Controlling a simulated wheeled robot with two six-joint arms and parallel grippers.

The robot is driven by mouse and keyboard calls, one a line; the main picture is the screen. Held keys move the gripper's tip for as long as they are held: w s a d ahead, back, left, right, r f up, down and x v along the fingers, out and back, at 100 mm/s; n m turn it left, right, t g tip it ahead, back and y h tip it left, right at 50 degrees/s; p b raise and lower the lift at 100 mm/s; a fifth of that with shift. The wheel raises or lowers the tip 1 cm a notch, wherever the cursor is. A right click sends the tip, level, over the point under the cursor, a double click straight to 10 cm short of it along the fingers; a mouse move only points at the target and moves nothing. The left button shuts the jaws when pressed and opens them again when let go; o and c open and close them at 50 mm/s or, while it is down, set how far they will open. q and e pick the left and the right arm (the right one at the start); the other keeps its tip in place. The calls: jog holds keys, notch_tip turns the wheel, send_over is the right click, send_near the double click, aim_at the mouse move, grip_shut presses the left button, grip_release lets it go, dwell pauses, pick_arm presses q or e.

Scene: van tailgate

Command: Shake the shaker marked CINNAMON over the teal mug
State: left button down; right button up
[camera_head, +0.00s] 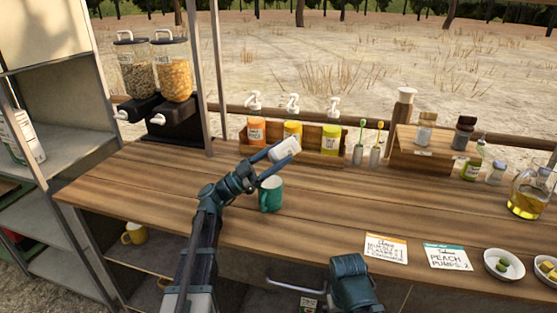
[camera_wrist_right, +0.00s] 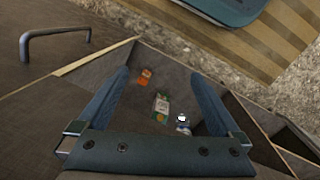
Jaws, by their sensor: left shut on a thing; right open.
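My left gripper (camera_head: 268,158) is shut on a small white-labelled shaker (camera_head: 285,149) and holds it tilted in the air, just above the teal mug (camera_head: 270,194) in the head view. The label is too small to read. The teal mug stands upright on the wooden counter (camera_head: 150,180), below the shaker, and part of its rim is close under the gripper. My right gripper (camera_wrist_right: 165,85) is open and empty in the right wrist view, low by the counter front, pointing down past a drawer handle.
Pump bottles (camera_head: 293,130) stand in a wooden rack behind the mug. Two cereal dispensers (camera_head: 172,72) stand at the back left. A glass jug (camera_head: 527,195), cards (camera_head: 386,248) and small bowls (camera_head: 503,264) are at the right. The counter left of the mug is clear.

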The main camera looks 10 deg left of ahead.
pick_arm(q)
notch_tip(320, 180, up, 5)
jog(key=p, duration=0.5)
jog(key=shift+r, duration=0.15)
jog(key=shift+f, duration=0.3)
notch_tip(320, 180, down, 5)
jog(key=b, duration=0.5)
jog(key=shift+r, duration=0.15)
notch_tip(320, 180, up, 5)
jog(key=p, duration=0.5)
jog(key=shift+r, duration=0.15)
